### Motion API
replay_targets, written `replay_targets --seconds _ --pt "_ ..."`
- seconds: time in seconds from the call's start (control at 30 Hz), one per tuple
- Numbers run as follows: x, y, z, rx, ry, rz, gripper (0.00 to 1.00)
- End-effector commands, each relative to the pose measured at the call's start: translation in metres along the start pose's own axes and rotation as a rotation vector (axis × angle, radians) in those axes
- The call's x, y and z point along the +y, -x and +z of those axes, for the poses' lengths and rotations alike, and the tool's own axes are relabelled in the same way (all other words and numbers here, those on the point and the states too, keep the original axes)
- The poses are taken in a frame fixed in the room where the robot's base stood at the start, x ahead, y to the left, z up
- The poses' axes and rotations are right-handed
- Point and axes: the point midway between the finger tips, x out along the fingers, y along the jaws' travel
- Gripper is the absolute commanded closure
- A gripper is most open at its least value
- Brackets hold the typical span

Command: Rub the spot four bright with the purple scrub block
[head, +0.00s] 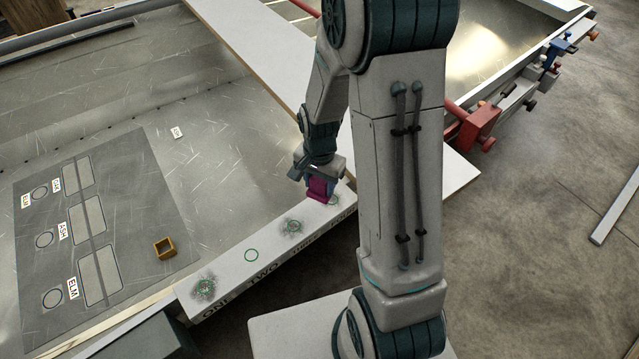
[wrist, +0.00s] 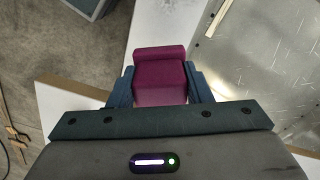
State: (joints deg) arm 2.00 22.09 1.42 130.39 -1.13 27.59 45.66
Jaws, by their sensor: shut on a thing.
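My gripper (head: 318,180) is shut on the purple scrub block (head: 320,188), which also shows between the fingers in the wrist view (wrist: 159,76). I cannot tell whether the block touches the board. Circle one (head: 204,288) and circle three (head: 292,226) have dark smudges around them. Circle two (head: 251,255) looks clean.
A grey mat (head: 125,255) with outlined shapes and name labels lies left. A red clamp (head: 474,126) and a blue clamp (head: 556,50) hold the right edge. A white plank (head: 255,70) crosses the metal sheet.

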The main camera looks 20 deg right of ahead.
Motion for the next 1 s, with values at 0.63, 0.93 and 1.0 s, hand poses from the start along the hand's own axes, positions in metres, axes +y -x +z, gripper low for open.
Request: replay_targets --seconds 0.63,0.93,1.0 --pt "0.0 0.028 0.0 0.001 0.002 -0.001 0.92" --pt "0.0 0.028 -0.001 0.001 0.01 0.0 0.92" --pt "-0.001 0.026 -0.004 0.0 0.037 0.0 0.92"
